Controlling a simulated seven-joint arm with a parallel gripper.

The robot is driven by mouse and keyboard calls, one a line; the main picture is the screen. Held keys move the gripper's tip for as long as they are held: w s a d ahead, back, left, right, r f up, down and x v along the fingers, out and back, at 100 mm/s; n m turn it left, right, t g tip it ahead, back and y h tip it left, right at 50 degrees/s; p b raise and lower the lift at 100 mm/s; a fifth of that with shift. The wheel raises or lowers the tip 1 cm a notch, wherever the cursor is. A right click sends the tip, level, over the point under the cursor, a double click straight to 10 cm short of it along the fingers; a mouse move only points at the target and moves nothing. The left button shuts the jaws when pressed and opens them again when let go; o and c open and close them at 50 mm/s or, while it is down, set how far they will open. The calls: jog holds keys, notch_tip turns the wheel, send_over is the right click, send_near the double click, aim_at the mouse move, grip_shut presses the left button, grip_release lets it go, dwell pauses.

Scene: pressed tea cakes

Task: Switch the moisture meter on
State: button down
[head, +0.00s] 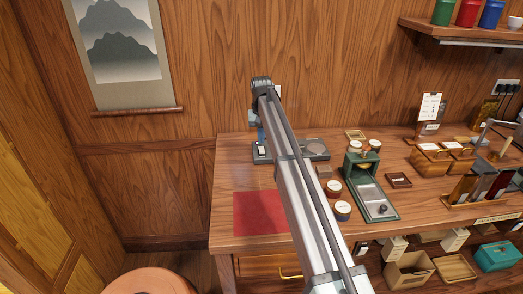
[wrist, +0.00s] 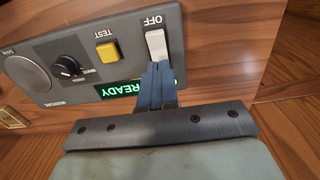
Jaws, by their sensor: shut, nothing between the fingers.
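The moisture meter (wrist: 130,20) is a grey panel on the bench, seen upside down in the wrist view. It carries a white rocker switch (wrist: 156,44) marked OFF at one end, a yellow TEST button (wrist: 107,51), a black knob (wrist: 66,67) and a round metal disc (wrist: 27,74). In the head view my arm partly covers the meter (head: 315,149).
A red mat (head: 259,213) lies at the bench's front left. Right of my arm stand small round tins (head: 342,209) and a green device (head: 371,195). A wooden wall rises close behind the meter.

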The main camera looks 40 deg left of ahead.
aim_at(261, 148)
notch_tip(261, 148, up, 5)
jog(key=shift+f, duration=0.1)
dwell(0.6)
dwell(0.3)
